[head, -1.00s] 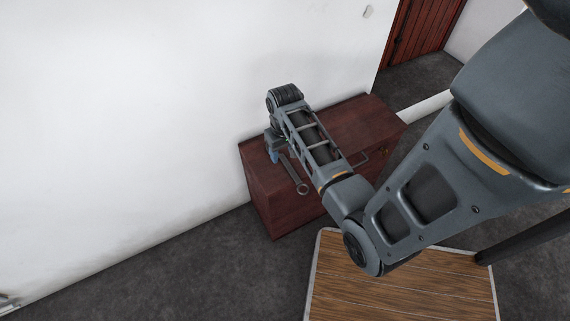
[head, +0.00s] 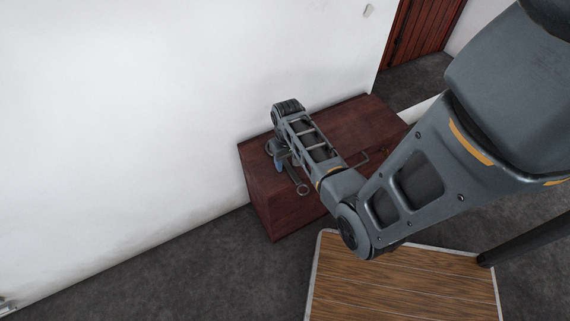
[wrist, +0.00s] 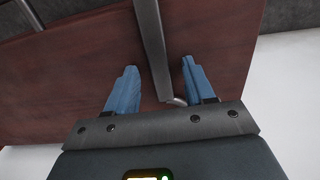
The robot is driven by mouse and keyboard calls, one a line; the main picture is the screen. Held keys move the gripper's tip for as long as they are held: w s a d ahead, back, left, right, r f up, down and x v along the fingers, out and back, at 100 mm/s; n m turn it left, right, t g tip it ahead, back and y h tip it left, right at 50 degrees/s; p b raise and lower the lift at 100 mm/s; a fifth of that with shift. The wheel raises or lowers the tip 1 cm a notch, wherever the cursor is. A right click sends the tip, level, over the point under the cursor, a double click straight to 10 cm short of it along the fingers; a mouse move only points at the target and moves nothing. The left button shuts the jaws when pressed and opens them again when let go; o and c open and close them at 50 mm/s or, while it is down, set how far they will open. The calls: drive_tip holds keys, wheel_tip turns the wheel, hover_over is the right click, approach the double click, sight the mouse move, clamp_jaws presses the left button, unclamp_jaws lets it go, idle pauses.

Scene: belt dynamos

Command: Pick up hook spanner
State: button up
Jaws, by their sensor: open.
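In the wrist view the spanner's shaft (wrist: 151,38) runs between the two blue fingers, and a small bent end shows near the palm. My gripper (wrist: 159,64) is open, with one finger on each side of the shaft and a visible gap on both sides. In the head view my gripper (head: 279,164) is at the spanner's far end.
A thin bent grey bar (head: 355,164) shows at the cabinet's near side, right of my forearm. A white wall (head: 150,90) stands close behind the cabinet. A wooden platform (head: 400,290) with a pale edge is in front; dark floor (head: 150,275) lies left.

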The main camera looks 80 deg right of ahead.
drive_tip(key=shift+f, duration=0.1)
drive_tip(key=shift+c, duration=0.4)
clamp_jaws()
idle(0.3)
